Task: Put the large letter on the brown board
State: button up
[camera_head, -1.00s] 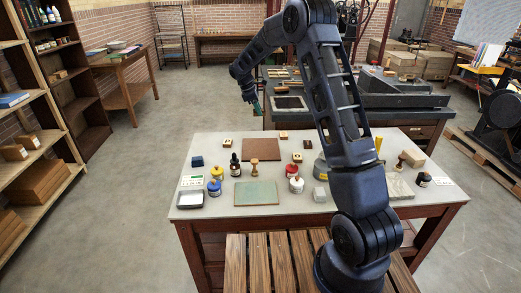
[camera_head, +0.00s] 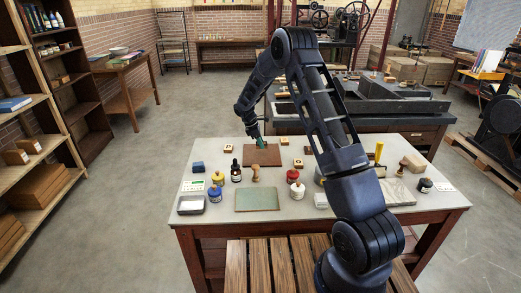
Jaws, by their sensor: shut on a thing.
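The brown board (camera_head: 270,158) lies flat at the back middle of the near table. My gripper (camera_head: 260,144) points down at the board's back edge, with teal-coloured fingers. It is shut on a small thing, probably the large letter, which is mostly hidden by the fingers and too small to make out. I cannot tell whether it touches the board. Several small letter blocks lie around the board: one to the left (camera_head: 228,148), one behind it (camera_head: 284,140), and two to the right (camera_head: 307,150) (camera_head: 298,163).
A wooden-handled stamp (camera_head: 256,174), a dark bottle (camera_head: 236,172) and a red-lidded jar (camera_head: 292,176) stand in front of the board. A green mat (camera_head: 257,199) lies nearer. My arm covers part of the table's right side.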

aim_at(260, 154)
jog(key=shift+f, duration=2.15)
jog(key=shift+f, duration=0.1)
jog(key=o, duration=1)
jog(key=shift+c, duration=0.2)
